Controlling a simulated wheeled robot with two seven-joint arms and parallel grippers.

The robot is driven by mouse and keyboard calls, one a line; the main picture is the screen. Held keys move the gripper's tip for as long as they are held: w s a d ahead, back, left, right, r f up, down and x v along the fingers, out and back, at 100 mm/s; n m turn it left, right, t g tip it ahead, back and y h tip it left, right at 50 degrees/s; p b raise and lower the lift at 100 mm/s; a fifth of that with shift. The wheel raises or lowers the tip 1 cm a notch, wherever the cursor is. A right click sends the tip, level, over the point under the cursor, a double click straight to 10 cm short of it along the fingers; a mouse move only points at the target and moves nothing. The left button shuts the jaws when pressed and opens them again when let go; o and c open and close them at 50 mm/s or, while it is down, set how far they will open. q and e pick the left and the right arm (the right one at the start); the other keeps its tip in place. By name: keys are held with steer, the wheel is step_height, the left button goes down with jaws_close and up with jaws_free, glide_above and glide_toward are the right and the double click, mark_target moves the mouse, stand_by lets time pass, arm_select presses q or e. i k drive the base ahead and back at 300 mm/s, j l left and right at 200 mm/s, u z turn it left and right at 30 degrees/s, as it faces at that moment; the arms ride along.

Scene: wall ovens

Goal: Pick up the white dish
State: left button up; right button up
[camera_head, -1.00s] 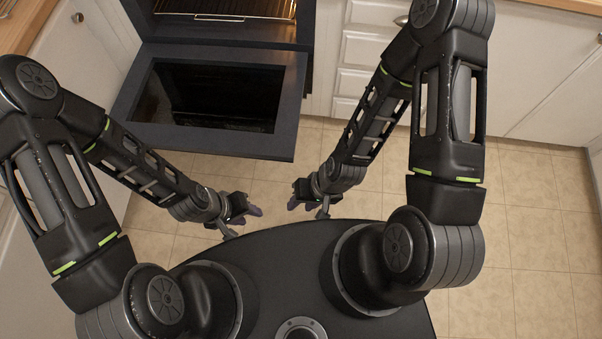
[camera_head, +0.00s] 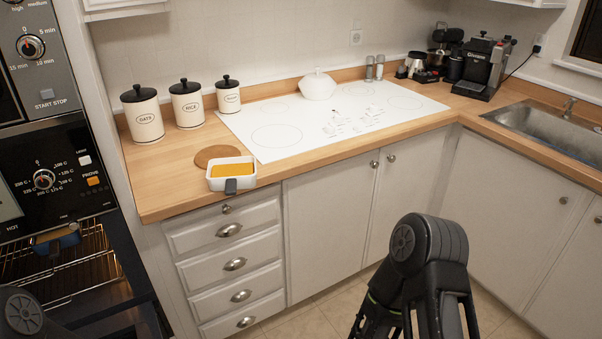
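A white dish (camera_head: 232,173) with an orange filling and a dark grey handle piece at its front sits on the wooden counter, near the front edge and left of the white cooktop. A round wooden board (camera_head: 217,155) lies just behind it. Parts of both my arms show at the bottom of the head view, well apart from the dish.
Three lidded canisters (camera_head: 187,104) stand behind the dish. A white lidded pot (camera_head: 317,85) stands on the cooktop (camera_head: 270,134). The wall oven (camera_head: 60,270) is open at the left, with racks showing. Drawers (camera_head: 233,264) are below the counter.

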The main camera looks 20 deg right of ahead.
mark_target(230, 174)
steer(key=i+l, duration=0.4)
steer(key=l, duration=0.2)
steer(key=i+l+z, duration=0.1)
steer(key=i+l, duration=0.35)
steer(key=l, duration=0.15)
steer(key=i+l, duration=0.45)
steer(key=l, duration=0.1)
